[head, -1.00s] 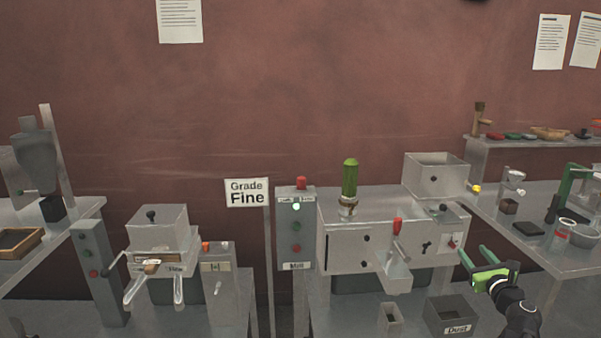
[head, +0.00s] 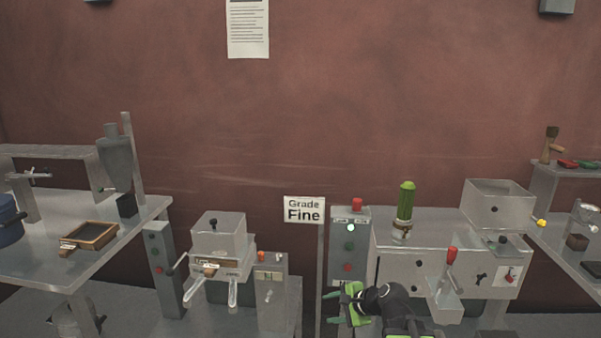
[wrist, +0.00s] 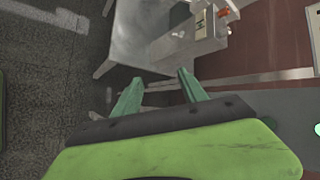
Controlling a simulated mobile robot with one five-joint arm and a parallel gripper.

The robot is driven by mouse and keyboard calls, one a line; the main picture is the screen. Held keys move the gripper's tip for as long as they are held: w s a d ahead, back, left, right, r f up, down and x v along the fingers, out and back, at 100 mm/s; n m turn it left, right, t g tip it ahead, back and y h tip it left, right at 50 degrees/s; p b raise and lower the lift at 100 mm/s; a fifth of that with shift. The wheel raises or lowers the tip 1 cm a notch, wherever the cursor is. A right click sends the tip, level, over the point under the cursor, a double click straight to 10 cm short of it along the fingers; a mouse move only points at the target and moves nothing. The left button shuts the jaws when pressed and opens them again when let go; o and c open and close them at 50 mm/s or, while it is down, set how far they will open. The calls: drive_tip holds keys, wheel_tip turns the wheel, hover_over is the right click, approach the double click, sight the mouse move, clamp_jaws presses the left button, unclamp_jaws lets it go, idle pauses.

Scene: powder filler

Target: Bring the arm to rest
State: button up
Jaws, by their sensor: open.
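My gripper (head: 333,308) is low in the head view, in front of the mill's control post. Its green fingers point left and are apart, with nothing between them. In the wrist view the two fingers (wrist: 158,92) are also spread and empty. Beyond them the wrist view shows a grey metal bench and the dark floor. My black wrist and forearm come in from the bottom and hide part of the mill's lower front.
The mill (head: 394,262) stands right of the "Grade Fine" sign (head: 304,210). A second machine (head: 220,240) with a control post (head: 163,265) stands left of it. A wooden-framed tray (head: 90,236) lies on the left bench. Open floor (wrist: 45,90) shows in the wrist view.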

drive_tip(key=s+a+f+n+g+h, duration=0.2)
drive_tip(key=s+f+n+g, duration=0.1)
drive_tip(key=s+n, duration=0.2)
drive_tip(key=s+d+f+n+g+h, duration=0.4)
drive_tip(key=s+d+n, duration=0.4)
drive_tip(key=d, duration=0.1)
drive_tip(key=shift+s+d+n+h, duration=0.15)
drive_tip(key=shift+n+h, duration=0.15)
idle(3.0)
